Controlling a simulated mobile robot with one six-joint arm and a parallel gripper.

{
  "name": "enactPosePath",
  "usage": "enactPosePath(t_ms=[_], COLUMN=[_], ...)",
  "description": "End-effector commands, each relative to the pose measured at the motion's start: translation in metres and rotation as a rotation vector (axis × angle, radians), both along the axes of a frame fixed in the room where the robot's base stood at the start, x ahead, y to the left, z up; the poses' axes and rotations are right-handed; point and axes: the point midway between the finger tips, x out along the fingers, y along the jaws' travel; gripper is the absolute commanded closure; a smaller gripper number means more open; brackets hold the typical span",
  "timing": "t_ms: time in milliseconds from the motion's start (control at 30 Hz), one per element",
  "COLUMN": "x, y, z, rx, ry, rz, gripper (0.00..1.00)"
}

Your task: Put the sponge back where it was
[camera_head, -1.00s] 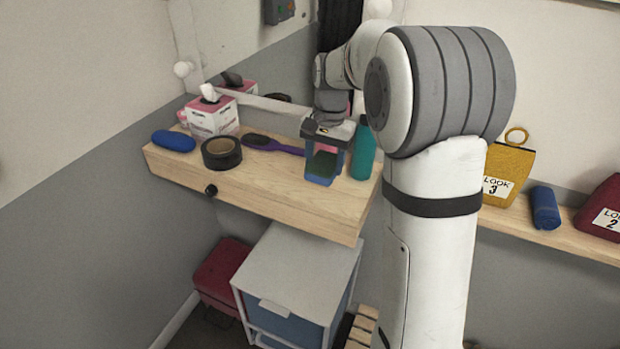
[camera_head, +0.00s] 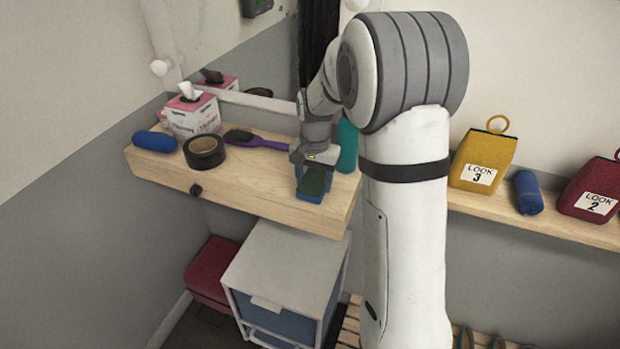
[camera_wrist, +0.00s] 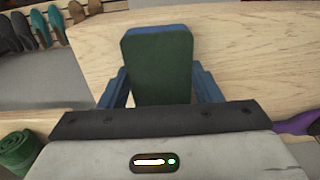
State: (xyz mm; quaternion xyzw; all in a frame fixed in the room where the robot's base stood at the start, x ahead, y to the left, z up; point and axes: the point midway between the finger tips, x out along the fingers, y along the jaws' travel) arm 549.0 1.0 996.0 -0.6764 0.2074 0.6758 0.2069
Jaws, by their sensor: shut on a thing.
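The sponge (camera_head: 314,182), blue with a dark green face, is at the right part of the wooden shelf (camera_head: 240,190). My gripper (camera_head: 308,178) is shut on it. In the wrist view the sponge (camera_wrist: 160,60) stands out between my gripper's blue fingers (camera_wrist: 160,88), over or against the pale wood. I cannot tell whether it touches the shelf top. Its lower end is hidden behind the gripper body in the wrist view.
A teal bottle (camera_head: 347,147) stands close behind my gripper. A purple hairbrush (camera_head: 258,141), black tape roll (camera_head: 204,151), tissue box (camera_head: 192,114) and blue case (camera_head: 154,141) lie to the left. A drawer unit (camera_head: 283,266) is below.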

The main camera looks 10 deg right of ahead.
Motion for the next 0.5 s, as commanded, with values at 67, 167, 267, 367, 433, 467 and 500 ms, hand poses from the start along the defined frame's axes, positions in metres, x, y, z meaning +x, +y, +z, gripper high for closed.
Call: enactPosePath(t_ms=[67, 167, 267, 367, 433, 467, 500], x=[0.0001, 0.0001, 0.0001, 0.0001, 0.0, 0.0, 0.0001], y=[0.0003, 0.0004, 0.0007, 0.0008, 0.0009, 0.0009, 0.001], z=[0.0001, -0.0005, -0.001, -0.0009, -0.0009, -0.0009, -0.0009], rx=[0.0, 0.0, 0.0, 0.0, 0.0, 0.0, 0.0], ry=[0.0, 0.0, 0.0, 0.0, 0.0, 0.0, 0.0], rz=[0.001, 0.001, 0.001, 0.001, 0.002, 0.002, 0.002], gripper=[0.61, 0.61, 0.38, 0.3, 0.24, 0.22, 0.21])
